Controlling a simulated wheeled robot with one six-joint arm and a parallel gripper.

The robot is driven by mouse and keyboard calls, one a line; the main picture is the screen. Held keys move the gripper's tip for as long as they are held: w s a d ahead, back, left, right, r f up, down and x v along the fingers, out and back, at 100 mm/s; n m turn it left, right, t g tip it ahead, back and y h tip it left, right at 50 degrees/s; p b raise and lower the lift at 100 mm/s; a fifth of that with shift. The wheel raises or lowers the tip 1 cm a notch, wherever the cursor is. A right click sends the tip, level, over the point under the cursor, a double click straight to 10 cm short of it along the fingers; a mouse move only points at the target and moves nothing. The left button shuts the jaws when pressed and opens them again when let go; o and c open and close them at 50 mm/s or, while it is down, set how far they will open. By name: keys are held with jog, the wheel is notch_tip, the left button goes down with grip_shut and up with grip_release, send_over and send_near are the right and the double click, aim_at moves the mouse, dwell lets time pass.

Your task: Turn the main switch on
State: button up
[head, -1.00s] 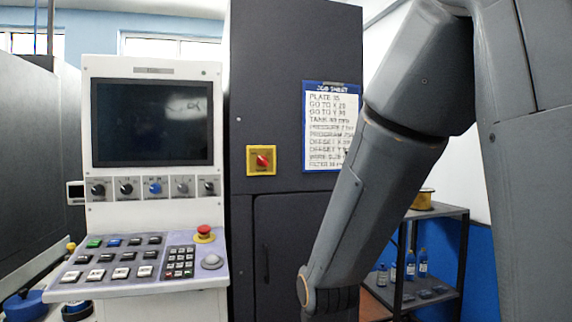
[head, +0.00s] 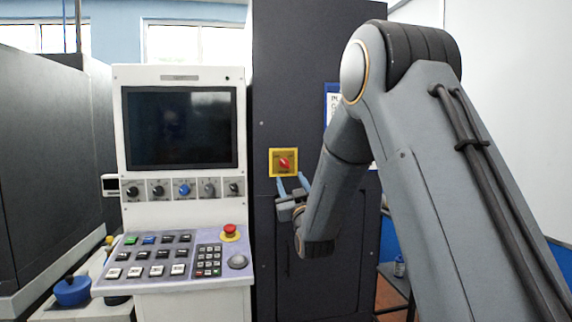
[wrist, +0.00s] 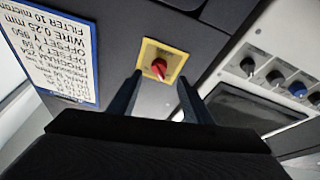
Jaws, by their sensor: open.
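The main switch is a red rotary knob (head: 284,163) on a yellow square plate (head: 273,170), fixed to the dark cabinet. The knob sits tilted, neither plainly upright nor level. In the wrist view the red knob (wrist: 158,67) and its yellow plate (wrist: 150,52) lie just beyond my fingertips, between the two fingers. My gripper (head: 292,182) is open and empty, its fingertips just below the plate in the head view. It also shows in the wrist view (wrist: 160,80). The fingers look apart from the knob; the exact gap cannot be told.
A control console with a dark screen (head: 181,127), dials, keys and a red emergency button (head: 230,231) stands left of the cabinet. A job sheet (wrist: 50,45) is on the cabinet, partly hidden by my arm in the head view. A shelf (head: 393,275) stands at the right.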

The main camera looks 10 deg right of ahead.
aim_at(285, 166)
jog(key=p+x, duration=0.1)
jog(key=x, duration=0.3)
jog(key=p+x, duration=0.2)
jog(key=x, duration=0.2)
jog(key=shift+s+r, duration=0.15)
jog(key=shift+r, duration=0.05)
jog(key=c, duration=1)
jog(key=shift+c, duration=0.2)
